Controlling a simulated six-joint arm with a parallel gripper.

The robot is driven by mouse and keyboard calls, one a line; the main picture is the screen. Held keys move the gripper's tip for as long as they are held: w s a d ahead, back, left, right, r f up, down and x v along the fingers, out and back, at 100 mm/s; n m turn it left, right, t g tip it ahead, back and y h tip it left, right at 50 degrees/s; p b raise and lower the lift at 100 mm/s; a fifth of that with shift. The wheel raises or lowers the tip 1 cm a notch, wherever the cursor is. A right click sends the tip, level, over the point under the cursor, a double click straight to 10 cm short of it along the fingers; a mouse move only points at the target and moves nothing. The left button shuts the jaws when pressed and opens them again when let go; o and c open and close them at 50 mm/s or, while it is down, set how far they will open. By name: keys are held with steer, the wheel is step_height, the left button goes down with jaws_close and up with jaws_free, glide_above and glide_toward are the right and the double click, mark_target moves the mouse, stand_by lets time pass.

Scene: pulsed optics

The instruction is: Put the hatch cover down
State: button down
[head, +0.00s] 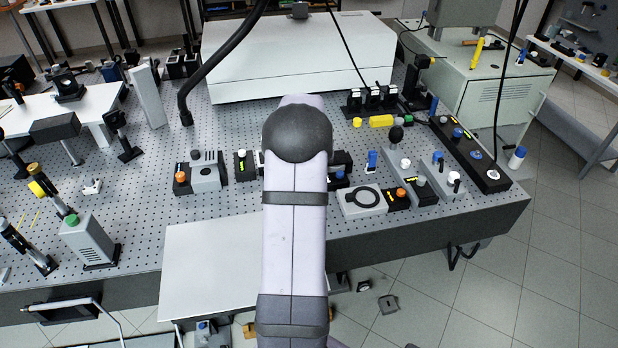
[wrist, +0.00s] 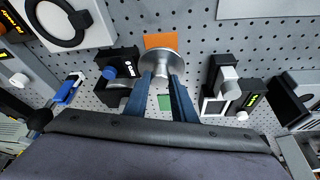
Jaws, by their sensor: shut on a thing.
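The hatch cover (wrist: 158,66) looks like a round, shiny metal disc with a short knob. It shows in the wrist view, in front of my fingers. My gripper (wrist: 162,82) has its two blue fingers shut on the knob. The disc seems to be held over the perforated table, but its height is hard to judge. An orange patch (wrist: 166,41) lies partly behind the disc, and a green patch (wrist: 165,102) shows between the fingers. In the head view my arm hides the gripper and the cover.
A white box with a black ring (wrist: 94,22) stands at upper left in the wrist view; the head view also shows it (head: 350,204). Dark mounts with a blue knob (wrist: 109,73) and a white-framed part (wrist: 215,105) flank my fingers. A bare white panel (head: 212,265) lies at the table's front.

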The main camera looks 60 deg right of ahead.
steer(key=shift+f+p, duration=0.5)
steer(key=shift+f, duration=1.25)
steer(key=shift+f, duration=0.1)
steer(key=shift+f, duration=0.15)
steer(key=c, duration=1.5)
jaws_free()
steer(key=shift+v, duration=0.75)
steer(key=b+v, duration=0.3)
steer(key=v, duration=0.8)
steer(key=shift+w, duration=0.1)
